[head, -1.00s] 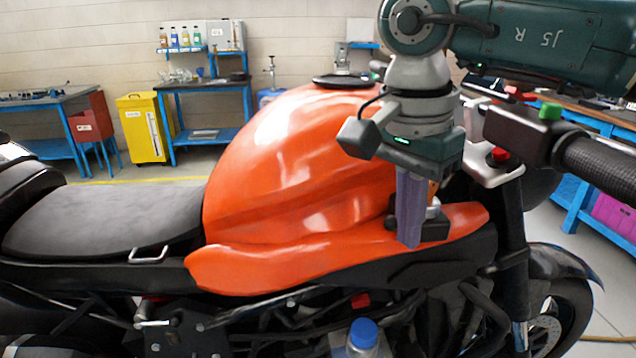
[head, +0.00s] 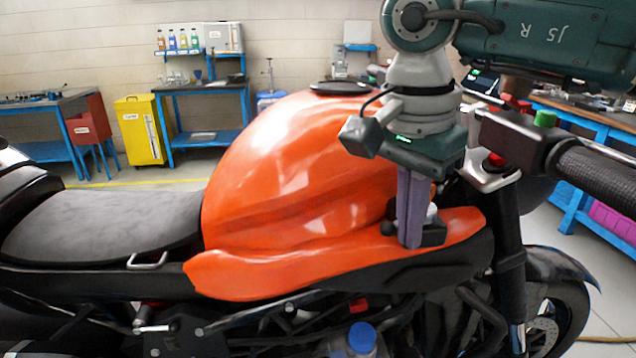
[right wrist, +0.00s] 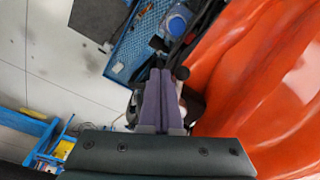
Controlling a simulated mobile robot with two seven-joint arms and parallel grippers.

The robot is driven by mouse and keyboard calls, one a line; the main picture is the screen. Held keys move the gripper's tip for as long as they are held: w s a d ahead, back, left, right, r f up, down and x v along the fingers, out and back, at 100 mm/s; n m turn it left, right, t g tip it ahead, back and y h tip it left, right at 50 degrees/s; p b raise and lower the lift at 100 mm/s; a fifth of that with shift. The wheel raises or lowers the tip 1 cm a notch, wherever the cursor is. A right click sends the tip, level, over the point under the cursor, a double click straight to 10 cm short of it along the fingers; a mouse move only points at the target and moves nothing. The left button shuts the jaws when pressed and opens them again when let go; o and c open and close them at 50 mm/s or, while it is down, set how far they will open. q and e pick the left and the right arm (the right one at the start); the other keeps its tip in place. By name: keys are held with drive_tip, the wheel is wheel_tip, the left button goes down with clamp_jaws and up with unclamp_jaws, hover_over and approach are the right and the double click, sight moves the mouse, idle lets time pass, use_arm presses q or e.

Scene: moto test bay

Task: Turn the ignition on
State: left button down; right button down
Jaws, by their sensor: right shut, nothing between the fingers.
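The motorcycle has an orange tank (head: 290,165) and an orange side panel (head: 260,270). A small black block with a pale rounded part and a dark knob (head: 433,236), which looks like the ignition switch, sits on the panel below the handlebar. My right gripper (head: 410,245) points down with its purple fingers together and empty, directly in front of this block, hiding part of it. In the right wrist view the closed fingers (right wrist: 160,72) overlap the dark block (right wrist: 192,103); I cannot tell whether they touch it. My left gripper is not in view.
The handlebar (head: 600,175), with red and green buttons near it, is close to the right of my wrist. The black seat (head: 100,225) is at left. A bottle with a blue cap (head: 362,336) stands in front. Blue workbenches and a yellow cabinet (head: 142,130) are farther back.

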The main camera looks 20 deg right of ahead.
wheel_tip(320, 180, up, 8)
drive_tip(key=p, duration=0.5)
idle(0.4)
